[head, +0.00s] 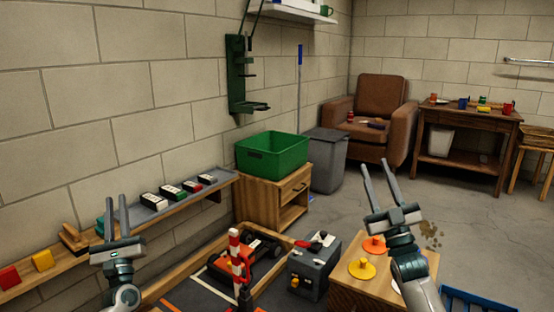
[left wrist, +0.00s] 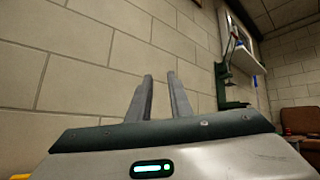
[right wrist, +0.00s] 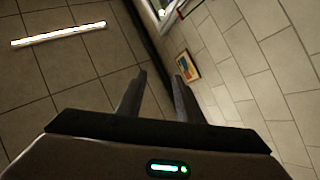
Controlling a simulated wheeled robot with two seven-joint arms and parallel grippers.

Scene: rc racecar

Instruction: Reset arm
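My left gripper (head: 116,215) is raised at the lower left in the head view, in front of the wall shelf, with its fingers pointing up. Its two fingers show apart in the left wrist view (left wrist: 160,98), with nothing between them. My right gripper (head: 378,182) is raised at the right, above the wooden box with orange and yellow knobbed discs. Its fingers also point up and stand apart, empty, in the right wrist view (right wrist: 160,90). Neither gripper touches any object.
Below are a black and orange racecar (head: 262,246) in a wood-edged area, a red-and-white striped post (head: 235,255), a dark grey box (head: 314,268) and a wooden box (head: 345,285). A green bin (head: 272,152) sits on a cabinet (head: 260,196). Open floor lies to the right.

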